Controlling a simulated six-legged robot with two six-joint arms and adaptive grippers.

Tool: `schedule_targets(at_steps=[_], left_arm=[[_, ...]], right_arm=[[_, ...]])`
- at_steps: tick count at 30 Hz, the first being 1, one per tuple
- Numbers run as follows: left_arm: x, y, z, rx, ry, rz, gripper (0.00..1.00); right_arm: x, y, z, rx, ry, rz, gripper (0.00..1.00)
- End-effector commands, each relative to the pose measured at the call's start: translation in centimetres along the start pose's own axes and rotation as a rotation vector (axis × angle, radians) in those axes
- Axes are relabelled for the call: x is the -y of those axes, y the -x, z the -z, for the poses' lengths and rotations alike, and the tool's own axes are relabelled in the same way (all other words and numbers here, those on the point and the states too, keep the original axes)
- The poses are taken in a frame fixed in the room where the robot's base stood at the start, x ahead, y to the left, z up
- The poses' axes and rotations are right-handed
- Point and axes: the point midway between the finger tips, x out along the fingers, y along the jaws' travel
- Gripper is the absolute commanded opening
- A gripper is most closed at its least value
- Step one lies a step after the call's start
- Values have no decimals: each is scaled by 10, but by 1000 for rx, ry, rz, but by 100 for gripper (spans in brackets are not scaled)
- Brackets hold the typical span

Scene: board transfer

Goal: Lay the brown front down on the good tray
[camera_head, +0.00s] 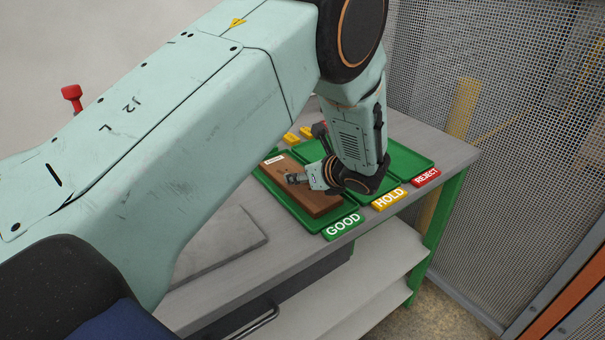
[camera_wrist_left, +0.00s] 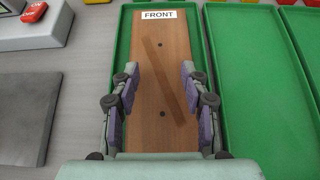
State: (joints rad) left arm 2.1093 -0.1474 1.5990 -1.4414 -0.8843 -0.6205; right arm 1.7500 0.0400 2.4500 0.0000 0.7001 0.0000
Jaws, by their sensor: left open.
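The brown front (camera_head: 315,203) is a flat wooden board with a white FRONT label at one end. It lies in the green good tray (camera_head: 338,224), behind the GOOD sign. In the left wrist view the front (camera_wrist_left: 160,55) shows two dark holes and a slanting darker band, and the good tray's rim (camera_wrist_left: 122,40) runs beside it. My left gripper (camera_wrist_left: 160,72) is open over the board, a finger near each long side, nothing between them. In the head view my left gripper (camera_head: 297,178) is just above the board; the exact gap cannot be told.
The hold tray (camera_wrist_left: 255,80) is empty where seen, right of the good tray. HOLD (camera_head: 389,199) and REJECT (camera_head: 426,177) signs line the table edge. A grey plate (camera_wrist_left: 25,110) and a button box (camera_wrist_left: 40,25) lie left. A mesh fence (camera_head: 530,120) stands right.

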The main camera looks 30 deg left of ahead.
Motion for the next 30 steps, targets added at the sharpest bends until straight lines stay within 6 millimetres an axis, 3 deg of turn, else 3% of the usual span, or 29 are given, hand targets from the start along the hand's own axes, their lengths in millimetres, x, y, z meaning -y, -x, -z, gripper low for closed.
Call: schedule_targets(at_steps=[11,20,30], left_arm=[[0,1,0,0,0,0,45],[0,25,14,1,-2,1,45],[0,27,18,0,-1,0,45]], right_arm=[[0,1,0,0,0,0,40],[0,9,0,0,0,0,40],[0,10,0,0,0,0,40]])
